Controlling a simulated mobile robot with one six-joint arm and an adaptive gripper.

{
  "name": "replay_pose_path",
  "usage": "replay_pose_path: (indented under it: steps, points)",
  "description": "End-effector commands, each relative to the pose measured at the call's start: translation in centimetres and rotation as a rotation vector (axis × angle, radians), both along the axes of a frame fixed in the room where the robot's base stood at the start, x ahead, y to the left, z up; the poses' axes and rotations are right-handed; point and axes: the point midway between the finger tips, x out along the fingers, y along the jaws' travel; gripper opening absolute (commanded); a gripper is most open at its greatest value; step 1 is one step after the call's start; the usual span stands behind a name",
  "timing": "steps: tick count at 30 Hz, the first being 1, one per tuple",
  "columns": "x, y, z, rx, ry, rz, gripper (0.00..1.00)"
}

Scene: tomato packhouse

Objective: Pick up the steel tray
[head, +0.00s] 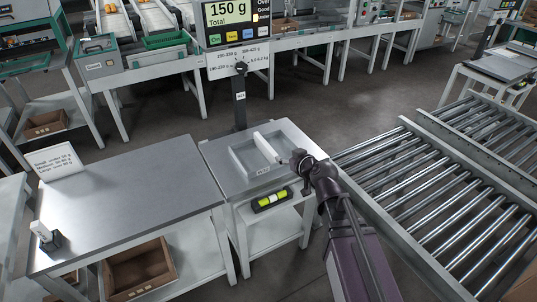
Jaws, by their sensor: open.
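The steel tray (242,163) is a shallow grey tray with raised walls and a small label on its front. It sits on the scale's platform in the middle of the head view. A pale slanted strip crosses its right part; I cannot tell whether it is a divider. My gripper (294,159) is at the tray's right side, close to the rim. It is open. The dark wrist and arm come in from the lower right and hide part of the tray's right end. I cannot tell whether the fingers touch the tray.
The scale's display (236,22) stands on a post behind the tray and reads 150 g. A grey table (130,200) adjoins on the left, with a sign card (54,162) on it. A roller conveyor (440,190) is on the right. A green level (271,200) is on the front.

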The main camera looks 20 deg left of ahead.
Motion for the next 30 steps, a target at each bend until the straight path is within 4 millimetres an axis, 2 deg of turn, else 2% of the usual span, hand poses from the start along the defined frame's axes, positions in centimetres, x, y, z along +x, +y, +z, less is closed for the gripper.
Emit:
replay_pose_path:
  steps: [10, 24, 30]
  points:
    - [0.8, 0.8, -0.6, -0.002, 0.001, 0.000, 0.69]
    - [4.5, 5.0, -3.0, 0.000, 0.001, 0.000, 0.69]
    - [5.2, 5.9, -3.3, 0.000, 0.001, -0.001, 0.69]
